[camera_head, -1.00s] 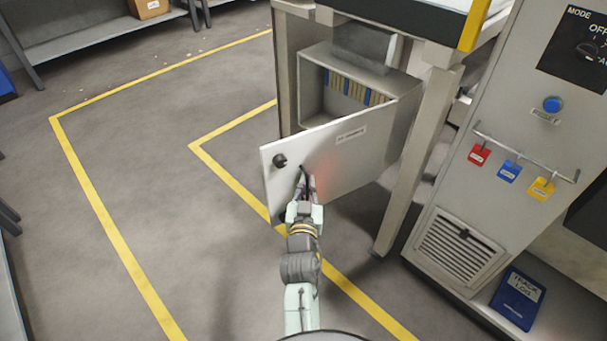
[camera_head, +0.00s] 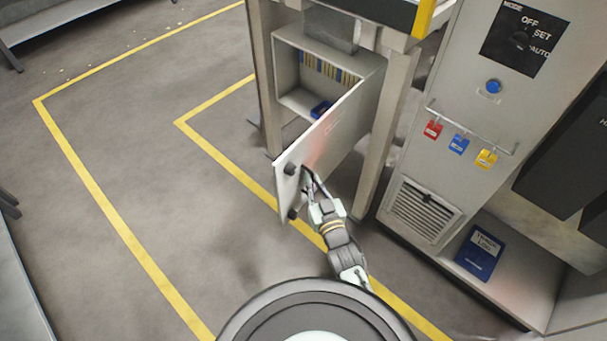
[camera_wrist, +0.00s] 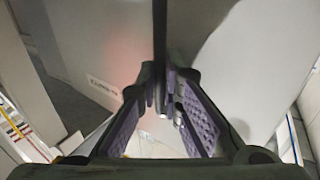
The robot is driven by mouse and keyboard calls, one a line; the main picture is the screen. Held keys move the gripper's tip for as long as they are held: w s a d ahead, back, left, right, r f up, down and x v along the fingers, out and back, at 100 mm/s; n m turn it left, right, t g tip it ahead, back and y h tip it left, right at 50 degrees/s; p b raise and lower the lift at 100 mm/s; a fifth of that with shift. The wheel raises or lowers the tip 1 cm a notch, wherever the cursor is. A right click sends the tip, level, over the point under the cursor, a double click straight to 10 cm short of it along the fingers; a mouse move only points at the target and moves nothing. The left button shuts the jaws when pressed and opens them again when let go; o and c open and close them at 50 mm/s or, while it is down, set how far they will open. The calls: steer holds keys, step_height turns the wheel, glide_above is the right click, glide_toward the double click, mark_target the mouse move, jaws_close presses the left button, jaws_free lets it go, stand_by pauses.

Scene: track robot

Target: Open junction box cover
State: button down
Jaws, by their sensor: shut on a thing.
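The junction box (camera_head: 287,70) hangs under the bench with its front uncovered. Its light grey cover (camera_head: 335,135) stands swung well out on its right side, leaning across the picture toward me. Two black knobs (camera_head: 290,169) show near the cover's free edge. My gripper (camera_head: 308,174) is at the cover's outer face near that edge, shut on a thin dark handle. In the wrist view my gripper's (camera_wrist: 163,98) purple-padded fingers close around the dark upright handle (camera_wrist: 160,45), with the cover's labelled face (camera_wrist: 95,50) behind it.
Inside the box are a row of yellow and blue parts (camera_head: 325,68) and a blue item (camera_head: 320,108). A bench leg (camera_head: 380,150) stands right of the cover. The control cabinet (camera_head: 440,80) is further right. Floor to the left, with yellow lines (camera_head: 110,205), is clear.

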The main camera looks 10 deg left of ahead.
steer(key=shift+s+d+f+n+g+y+b, duration=0.1)
steer(key=shift+s+d+n+g+y+b, duration=0.15)
steer(key=shift+d, duration=0.25)
steer(key=shift+s+d+f+n+g+y+b, duration=0.15)
steer(key=shift+d+n+y, duration=0.1)
steer(key=shift+d+y, duration=0.15)
steer(key=shift+w+d+r, duration=0.15)
steer(key=shift+r, duration=0.2)
steer(key=c, duration=1.7)
jaws_free()
steer(key=v, duration=0.7)
steer(key=shift+s+d, duration=0.15)
steer(key=shift+s, duration=0.1)
